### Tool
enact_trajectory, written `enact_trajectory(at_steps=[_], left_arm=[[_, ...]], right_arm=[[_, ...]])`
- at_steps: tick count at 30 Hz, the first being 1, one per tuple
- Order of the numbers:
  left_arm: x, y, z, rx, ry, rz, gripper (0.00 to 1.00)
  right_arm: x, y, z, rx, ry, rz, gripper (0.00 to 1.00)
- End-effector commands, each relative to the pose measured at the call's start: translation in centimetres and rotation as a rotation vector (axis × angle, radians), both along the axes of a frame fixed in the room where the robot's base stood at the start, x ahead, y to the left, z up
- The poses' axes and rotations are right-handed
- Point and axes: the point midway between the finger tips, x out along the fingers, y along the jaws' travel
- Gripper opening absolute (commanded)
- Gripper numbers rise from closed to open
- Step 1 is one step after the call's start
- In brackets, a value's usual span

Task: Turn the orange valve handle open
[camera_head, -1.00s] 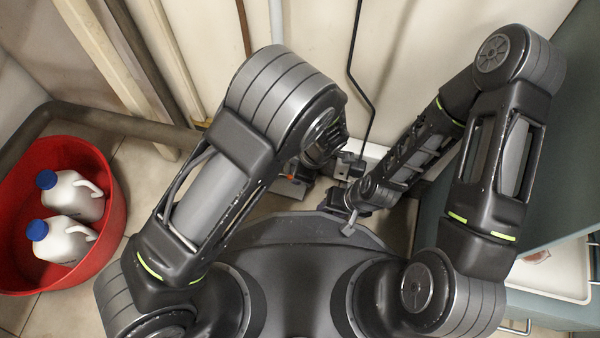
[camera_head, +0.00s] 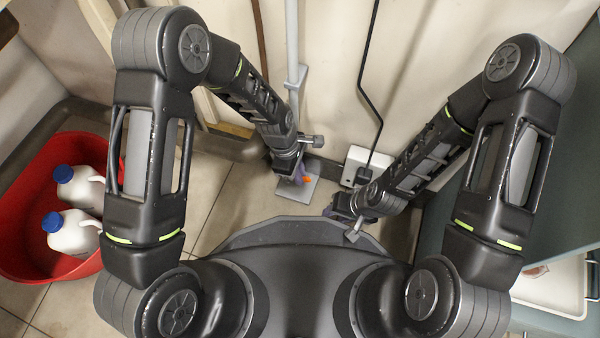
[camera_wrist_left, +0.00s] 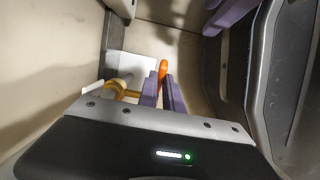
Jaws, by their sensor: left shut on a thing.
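The orange valve handle (camera_head: 308,179) shows as a small tip beside my left gripper (camera_head: 298,176), low in front of the wall. In the left wrist view the handle (camera_wrist_left: 162,70) sticks out between the two purple fingers of my left gripper (camera_wrist_left: 163,92), which are shut on it. Its lower part is hidden by the fingers. A yellow-orange fitting (camera_wrist_left: 119,90) sits to the left of the fingers. My right gripper (camera_head: 350,212) is low and to the right, apart from the handle. Its jaw opening is not clear.
A grey plate (camera_head: 304,190) lies under the left gripper. A white outlet box (camera_head: 357,165) with a black cable stands to its right. A grey pipe (camera_head: 294,45) runs up the wall. A red tub (camera_head: 30,250) with two white jugs stands at the left; a teal cabinet (camera_head: 560,160) stands right.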

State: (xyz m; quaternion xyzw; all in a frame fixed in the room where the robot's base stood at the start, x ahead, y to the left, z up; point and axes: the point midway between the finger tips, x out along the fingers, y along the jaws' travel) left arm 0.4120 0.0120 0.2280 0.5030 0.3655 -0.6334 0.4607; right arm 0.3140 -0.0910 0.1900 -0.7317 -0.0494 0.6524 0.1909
Motion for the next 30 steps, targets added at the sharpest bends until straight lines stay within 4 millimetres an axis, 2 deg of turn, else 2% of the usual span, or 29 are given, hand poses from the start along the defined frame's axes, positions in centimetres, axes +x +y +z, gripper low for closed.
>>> enact_trajectory(at_steps=[6, 7, 15, 24, 30], left_arm=[[0.1, -0.1, 0.0, -0.001, -0.003, 0.001, 0.0], [0.1, -0.1, 0.0, 0.0, -0.003, 0.0, 0.11], [0.0, 0.0, 0.0, 0.001, -0.001, -0.001, 0.32], [0.0, 0.0, 0.3, 0.001, 0.0, 0.0, 0.32], [0.2, 0.4, 2.5, 0.0, -0.003, -0.001, 0.32]], right_arm=[[0.0, 0.0, 0.0, 0.0, 0.0, 0.0, 0.36], [0.0, 0.0, 0.0, 0.0, 0.0, 0.0, 0.36], [0.0, 0.0, 0.0, 0.0, 0.0, 0.0, 0.36], [0.0, 0.0, 0.2, 0.0, 0.0, 0.0, 0.36], [-0.2, 0.1, 1.3, -0.002, 0.002, 0.001, 0.36]])
